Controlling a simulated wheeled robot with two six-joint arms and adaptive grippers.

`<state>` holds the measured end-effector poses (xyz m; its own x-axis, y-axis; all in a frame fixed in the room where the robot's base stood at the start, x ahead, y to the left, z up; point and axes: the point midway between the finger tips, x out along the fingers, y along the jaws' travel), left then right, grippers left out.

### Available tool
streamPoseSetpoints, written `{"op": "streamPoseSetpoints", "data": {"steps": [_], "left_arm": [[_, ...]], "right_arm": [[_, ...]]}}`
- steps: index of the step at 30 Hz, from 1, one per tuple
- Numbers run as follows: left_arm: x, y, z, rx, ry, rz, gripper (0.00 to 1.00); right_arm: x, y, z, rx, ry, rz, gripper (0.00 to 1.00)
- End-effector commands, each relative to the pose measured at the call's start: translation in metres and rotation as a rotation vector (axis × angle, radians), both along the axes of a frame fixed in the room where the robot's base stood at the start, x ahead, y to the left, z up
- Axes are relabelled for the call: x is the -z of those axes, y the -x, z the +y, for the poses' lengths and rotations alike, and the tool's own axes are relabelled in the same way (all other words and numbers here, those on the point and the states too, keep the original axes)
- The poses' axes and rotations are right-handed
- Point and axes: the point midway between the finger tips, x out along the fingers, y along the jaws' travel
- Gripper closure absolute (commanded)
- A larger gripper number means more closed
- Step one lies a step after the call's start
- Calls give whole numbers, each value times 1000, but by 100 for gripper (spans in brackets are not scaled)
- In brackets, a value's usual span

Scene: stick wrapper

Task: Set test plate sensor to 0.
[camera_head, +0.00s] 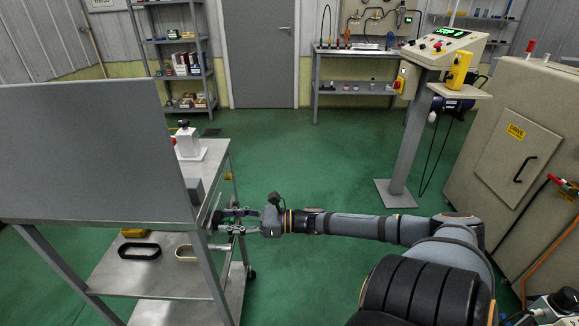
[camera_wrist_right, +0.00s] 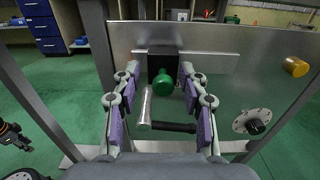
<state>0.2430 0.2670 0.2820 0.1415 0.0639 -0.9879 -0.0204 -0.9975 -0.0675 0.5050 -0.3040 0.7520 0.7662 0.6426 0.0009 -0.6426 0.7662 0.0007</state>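A metal plate (camera_wrist_right: 225,105) stands upright in the right wrist view. On it are a black block (camera_wrist_right: 163,60) with a green knob (camera_wrist_right: 163,84), a round dial (camera_wrist_right: 254,124) and a yellow cylinder (camera_wrist_right: 295,67). A silver rod (camera_wrist_right: 145,107) with a black bar (camera_wrist_right: 174,127) shows between the fingers. My right gripper (camera_wrist_right: 160,75) is open, its purple pads either side of the knob and rod; I cannot tell whether they touch. In the head view this gripper (camera_head: 232,222) is beside the grey panel's right lower edge. I cannot make out my left gripper.
The grey panel (camera_head: 90,150) stands on a metal cart (camera_head: 215,180) and hides what lies behind it. A control console (camera_head: 447,48) on a post and a beige cabinet (camera_head: 515,150) stand at the right. The green floor (camera_head: 310,165) between is clear.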

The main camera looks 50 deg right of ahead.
Motion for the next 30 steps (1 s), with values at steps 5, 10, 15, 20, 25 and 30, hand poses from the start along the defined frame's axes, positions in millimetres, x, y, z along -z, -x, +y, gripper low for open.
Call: {"op": "streamPoseSetpoints", "data": {"steps": [5, 10, 15, 20, 25, 30], "left_arm": [[25, 0, 0, 0, 0, 0, 60], [-10, 0, 0, 0, 0, 0, 60], [-42, 0, 0, 0, 0, 0, 60], [-68, 0, 0, 0, 0, 0, 60], [-76, 0, 0, 0, 0, 1, 60], [-82, 0, 0, 0, 0, 0, 60]], "right_arm": [[8, -9, -11, -1, 6, 0, 58], [-8, 3, -26, 4, -1, 5, 58], [-9, 26, -46, 5, 0, 6, 58], [-8, 54, -69, 5, 1, 4, 58], [6, 68, -93, 51, -103, 105, 58], [23, 66, -116, 163, -359, 331, 58]]}}
